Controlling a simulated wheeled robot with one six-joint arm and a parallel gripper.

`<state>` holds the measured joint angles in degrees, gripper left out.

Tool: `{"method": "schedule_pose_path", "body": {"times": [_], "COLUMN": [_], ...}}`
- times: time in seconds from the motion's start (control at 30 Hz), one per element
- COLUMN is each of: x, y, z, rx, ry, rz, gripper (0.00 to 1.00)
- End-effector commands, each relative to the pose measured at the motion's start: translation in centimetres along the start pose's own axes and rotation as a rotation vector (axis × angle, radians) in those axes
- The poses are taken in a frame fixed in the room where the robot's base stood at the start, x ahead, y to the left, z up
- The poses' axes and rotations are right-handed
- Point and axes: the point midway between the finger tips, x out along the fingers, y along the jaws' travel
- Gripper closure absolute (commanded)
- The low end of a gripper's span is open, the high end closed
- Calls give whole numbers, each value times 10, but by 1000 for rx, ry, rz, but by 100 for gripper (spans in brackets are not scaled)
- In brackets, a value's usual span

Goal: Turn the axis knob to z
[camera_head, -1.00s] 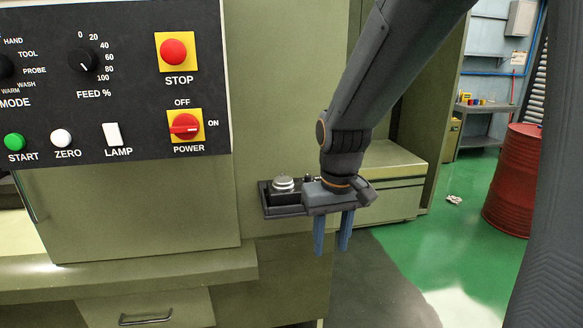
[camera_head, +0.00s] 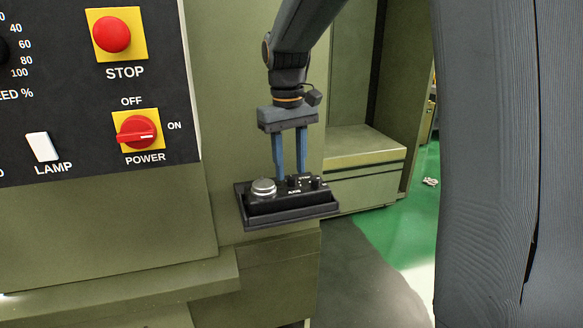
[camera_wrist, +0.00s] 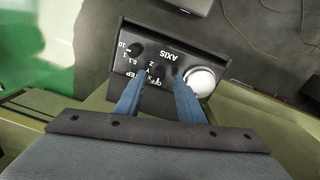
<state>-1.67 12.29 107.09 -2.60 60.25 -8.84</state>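A black control box (camera_head: 290,210) on a small shelf carries a silver round dial (camera_head: 263,188) and small black knobs. The AXIS knob (camera_head: 292,182) sits beside the dial, above the AXIS lettering. My gripper (camera_head: 290,175) points down over the box, its two blue fingers apart with the knob area between and below the tips. In the wrist view the box (camera_wrist: 205,42) lies beneath my gripper (camera_wrist: 160,80), and the STEP knob (camera_wrist: 137,50) is near its numbers. My fingers partly cover the axis markings, so the knob's setting is unclear. I cannot tell whether the fingers touch the knob.
The machine panel on the left has a STOP button (camera_head: 112,34), a red POWER switch (camera_head: 137,131) and a white LAMP switch (camera_head: 42,147). A green cabinet ledge (camera_head: 355,150) stands behind the box.

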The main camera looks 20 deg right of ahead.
Motion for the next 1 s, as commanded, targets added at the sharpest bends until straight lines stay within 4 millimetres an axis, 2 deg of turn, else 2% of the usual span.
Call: {"method": "schedule_pose_path", "body": {"times": [0.2,0.47,0.67,1.0], "x": [15,17,17,16], "y": [1,2,2,2], "z": [1,1,1,1], "rx": [3,5,4,36], "ry": [-1,0,0,-2], "rz": [0,0,0,0], "gripper": [65,65,98,100]}}
